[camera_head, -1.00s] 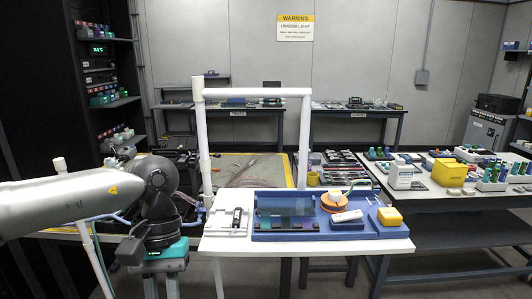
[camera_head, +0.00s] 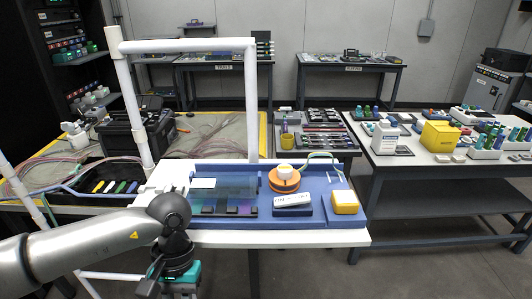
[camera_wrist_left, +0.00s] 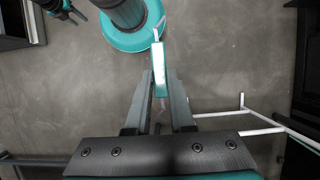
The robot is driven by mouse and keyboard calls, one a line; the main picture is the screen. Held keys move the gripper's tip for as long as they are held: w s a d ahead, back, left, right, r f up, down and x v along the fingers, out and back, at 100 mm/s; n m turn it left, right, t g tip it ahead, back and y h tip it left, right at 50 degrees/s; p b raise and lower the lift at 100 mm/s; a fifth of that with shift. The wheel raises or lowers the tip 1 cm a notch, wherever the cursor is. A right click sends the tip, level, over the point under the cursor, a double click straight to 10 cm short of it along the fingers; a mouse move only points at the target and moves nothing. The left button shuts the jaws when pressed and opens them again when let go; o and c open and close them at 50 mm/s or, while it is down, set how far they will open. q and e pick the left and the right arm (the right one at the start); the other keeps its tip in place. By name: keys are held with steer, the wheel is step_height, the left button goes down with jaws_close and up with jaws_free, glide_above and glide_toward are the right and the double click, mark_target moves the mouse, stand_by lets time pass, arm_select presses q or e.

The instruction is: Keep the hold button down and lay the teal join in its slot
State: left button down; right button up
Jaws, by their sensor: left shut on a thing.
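In the left wrist view my left gripper (camera_wrist_left: 159,76) is shut on a slim teal piece, the teal join (camera_wrist_left: 160,60), with thin pale ends showing above and below it. The grey floor lies beyond it. In the head view my left arm comes in low from the left, in front of the white bench, and its fingertips cannot be made out. A blue tray (camera_head: 325,216) on the bench carries an orange disc with a cream top (camera_head: 285,180), a white block (camera_head: 292,200) and a yellow box (camera_head: 345,203). I cannot tell which part is the hold button or slot.
A white pipe frame (camera_head: 190,46) stands at the bench's left. A clear cover (camera_head: 225,185) stands over dark clamps on the tray. A grey side table (camera_head: 385,155) with bottles and a yellow bin (camera_head: 440,137) is at right. Floor is clear at lower right.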

arm_select(q)
steer(key=shift+w+d+f, duration=0.1)
steer(key=shift+d+f, duration=0.25)
steer(key=shift+f, duration=0.05)
steer(key=shift+a, duration=0.15)
arm_select(e)
steer(key=shift+s+a, duration=0.2)
steer(key=shift+a, duration=0.3)
